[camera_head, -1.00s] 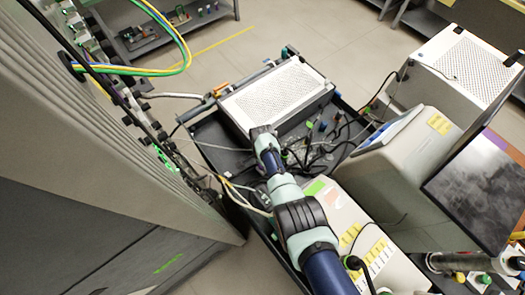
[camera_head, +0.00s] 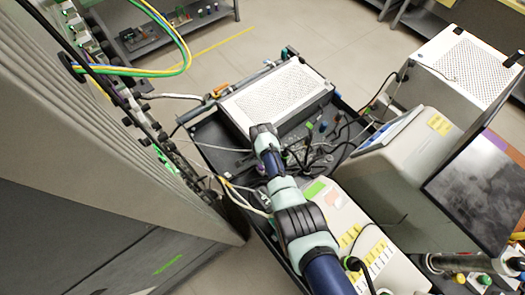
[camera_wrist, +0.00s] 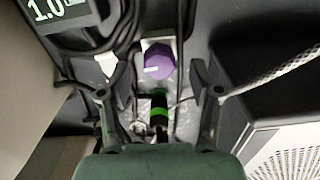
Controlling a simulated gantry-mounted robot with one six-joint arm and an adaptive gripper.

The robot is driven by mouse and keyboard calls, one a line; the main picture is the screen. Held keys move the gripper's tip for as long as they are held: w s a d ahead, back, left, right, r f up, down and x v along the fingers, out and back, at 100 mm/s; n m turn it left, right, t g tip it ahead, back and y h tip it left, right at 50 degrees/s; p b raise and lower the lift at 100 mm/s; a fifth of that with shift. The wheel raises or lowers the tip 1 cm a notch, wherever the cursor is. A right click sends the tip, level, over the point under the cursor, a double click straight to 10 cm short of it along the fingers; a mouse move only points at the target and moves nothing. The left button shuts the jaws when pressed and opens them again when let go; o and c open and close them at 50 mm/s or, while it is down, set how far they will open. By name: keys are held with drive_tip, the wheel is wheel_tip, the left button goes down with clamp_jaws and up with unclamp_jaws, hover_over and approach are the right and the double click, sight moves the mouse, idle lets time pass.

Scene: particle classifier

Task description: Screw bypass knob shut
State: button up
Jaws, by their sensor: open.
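A purple faceted knob (camera_wrist: 158,62) on a light metal plate shows in the upper middle of the wrist view, with a pale mark on its face. I take it as the bypass knob, though no label is readable. My gripper (camera_wrist: 158,78) is open, with one dark finger on each side of the knob's line and visible gaps between. I cannot tell how far the fingertips are above the knob. A black and green cylindrical part (camera_wrist: 158,112) sits between the fingers, nearer the palm. In the head view, the end of my arm hides the gripper's fingers.
A white perforated box (camera_head: 277,95) stands just beyond my arm on the dark cart. Loose black cables (camera_head: 325,150) lie to its right. A display (camera_wrist: 58,12) and dark cables (camera_wrist: 125,30) are near the knob. A braided hose (camera_wrist: 275,75) runs at right.

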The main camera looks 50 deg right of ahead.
wheel_tip(320, 180, up, 11)
drive_tip(key=shift+f, duration=0.2)
idle(0.5)
